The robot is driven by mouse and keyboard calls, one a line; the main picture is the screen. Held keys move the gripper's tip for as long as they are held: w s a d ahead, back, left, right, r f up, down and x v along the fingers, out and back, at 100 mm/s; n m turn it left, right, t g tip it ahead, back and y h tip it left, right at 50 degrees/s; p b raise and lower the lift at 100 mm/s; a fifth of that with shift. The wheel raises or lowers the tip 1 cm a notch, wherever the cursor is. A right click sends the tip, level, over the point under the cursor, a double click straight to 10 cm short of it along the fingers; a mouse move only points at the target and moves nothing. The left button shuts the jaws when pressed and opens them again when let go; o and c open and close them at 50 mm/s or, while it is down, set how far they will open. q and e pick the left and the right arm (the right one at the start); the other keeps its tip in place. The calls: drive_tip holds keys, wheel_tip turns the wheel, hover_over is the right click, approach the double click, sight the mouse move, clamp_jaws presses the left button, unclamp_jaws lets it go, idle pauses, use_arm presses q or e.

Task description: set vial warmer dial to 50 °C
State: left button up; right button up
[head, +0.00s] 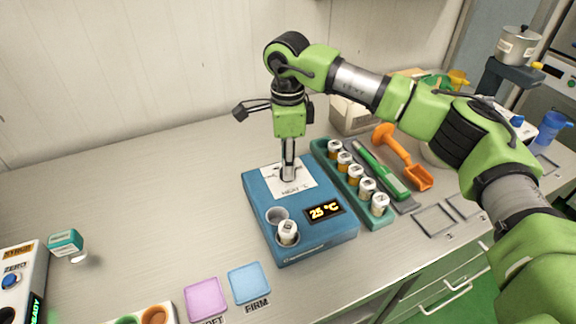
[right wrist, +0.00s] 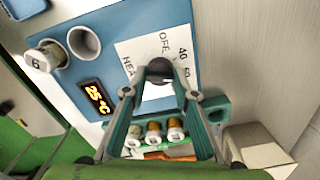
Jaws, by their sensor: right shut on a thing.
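The blue vial warmer (head: 329,231) stands on the bench in the middle of the head view. Its display (head: 324,211) reads 25 °C. One white-capped vial (head: 287,232) sits in one of its two wells; the other well (head: 278,214) is empty. My right gripper (head: 288,178) points down over the white scale at the warmer's back. In the right wrist view, my right gripper (right wrist: 160,75) is shut on the dark dial (right wrist: 160,69). The scale (right wrist: 144,50) shows OFF, 40 and 50 beside it; the pointer is hidden. My left gripper is not in view.
A green rack (head: 376,222) with several vials stands right of the warmer, with a green-handled tool (head: 381,170) and an orange scoop (head: 404,158) beyond. Purple (head: 205,299) and blue (head: 248,283) pads lie in front. The bench at left is mostly clear.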

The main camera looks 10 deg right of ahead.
drive_tip(key=shift+w+r+m, duration=0.1)
drive_tip(key=shift+r+m, duration=0.05)
drive_tip(key=shift+m, duration=0.15)
idle(0.4)
drive_tip(key=o, duration=1.1)
drive_tip(key=shift+c, duration=0.2)
drive_tip(key=shift+o, duration=0.2)
drive_tip(key=shift+a, duration=0.1)
wheel_tip(320, 180, up, 12)
